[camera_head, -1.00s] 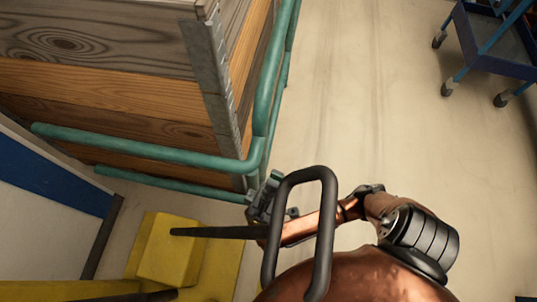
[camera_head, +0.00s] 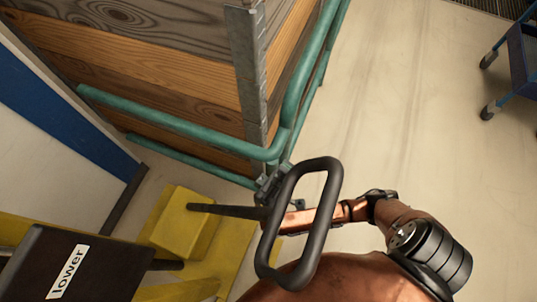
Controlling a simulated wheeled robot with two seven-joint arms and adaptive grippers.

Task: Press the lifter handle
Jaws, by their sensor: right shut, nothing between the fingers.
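The lifter handle (camera_head: 330,225) is a black rounded loop on a dark rod (camera_head: 225,211) that runs to a yellow block (camera_head: 182,228) of the lifter. It stands at lower centre. My right gripper (camera_head: 270,187) is shut and empty. It shows just behind the loop's left side, partly hidden by it; I cannot tell whether it touches the handle. My right arm comes in from the lower right behind the loop. A dark pedal-like plate (camera_head: 105,268) labelled "lower" shows at lower left. My left gripper is not in view.
A wooden crate (camera_head: 180,75) with a metal corner strip and a green tube frame (camera_head: 190,130) stands behind the gripper. A white and blue panel (camera_head: 65,125) is at the left. A blue cart (camera_head: 525,70) is at the upper right. Floor between is clear.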

